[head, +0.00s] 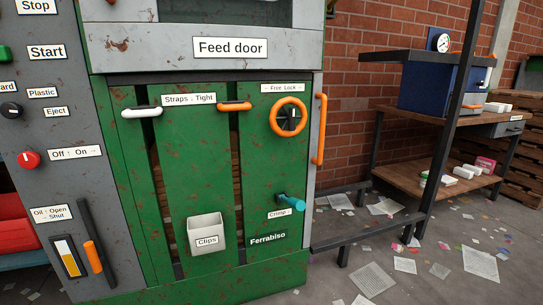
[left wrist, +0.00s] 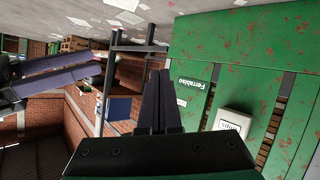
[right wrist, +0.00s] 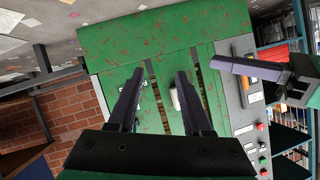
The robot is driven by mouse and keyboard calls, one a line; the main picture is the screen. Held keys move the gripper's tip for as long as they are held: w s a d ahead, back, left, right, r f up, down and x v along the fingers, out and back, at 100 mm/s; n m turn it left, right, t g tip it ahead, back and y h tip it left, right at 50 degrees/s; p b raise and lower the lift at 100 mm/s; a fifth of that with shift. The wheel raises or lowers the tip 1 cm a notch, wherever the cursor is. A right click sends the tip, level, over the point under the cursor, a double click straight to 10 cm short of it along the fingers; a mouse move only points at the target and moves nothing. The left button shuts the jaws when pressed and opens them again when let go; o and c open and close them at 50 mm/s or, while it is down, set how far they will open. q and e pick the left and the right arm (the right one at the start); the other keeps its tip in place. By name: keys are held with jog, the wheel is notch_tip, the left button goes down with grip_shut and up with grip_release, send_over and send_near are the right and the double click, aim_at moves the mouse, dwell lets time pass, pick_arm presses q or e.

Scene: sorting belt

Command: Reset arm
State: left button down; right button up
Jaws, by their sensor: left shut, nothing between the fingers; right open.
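Neither of my grippers shows in the head view. My left gripper (left wrist: 158,75) shows in the left wrist view with its fingers together and nothing between them. It points toward the green machine's front, which is apart from the fingertips. My right gripper (right wrist: 156,76) shows in the right wrist view with its two fingers spread and the space between them empty. Beyond it is the green machine front. The left gripper also shows at the right of the right wrist view (right wrist: 225,64). The right gripper also shows at the left of the left wrist view.
A workbench (head: 440,125) with a blue box (head: 430,88) stands at right. Papers litter the floor.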

pick_arm(q)
jog(key=s+a+r+g+y+p, duration=0.2)
jog(key=s+a+g+p, duration=0.3)
jog(key=p, duration=1.4)
jog(key=s+a+r+g+y+p, duration=0.3)
jog(key=s+a+p, duration=1)
jog(key=s+p, duration=0.5)
jog(key=g+y, duration=0.1)
jog(key=g, duration=0.1)
jog(key=shift+a+g+p, duration=0.3)
jog(key=shift+p, duration=0.1)
pick_arm(e)
jog(key=s+d+r+g+h, duration=0.2)
jog(key=s+d+g, duration=0.3)
jog(key=s+d, duration=0.5)
jog(key=s+d+r+g+h, duration=0.3)
jog(key=s+d+g+h, duration=0.2)
jog(key=s+d, duration=0.5)
jog(key=shift+s+n, duration=0.3)
jog(key=shift+s, duration=0.6)
jog(key=shift+a+r, duration=0.1)
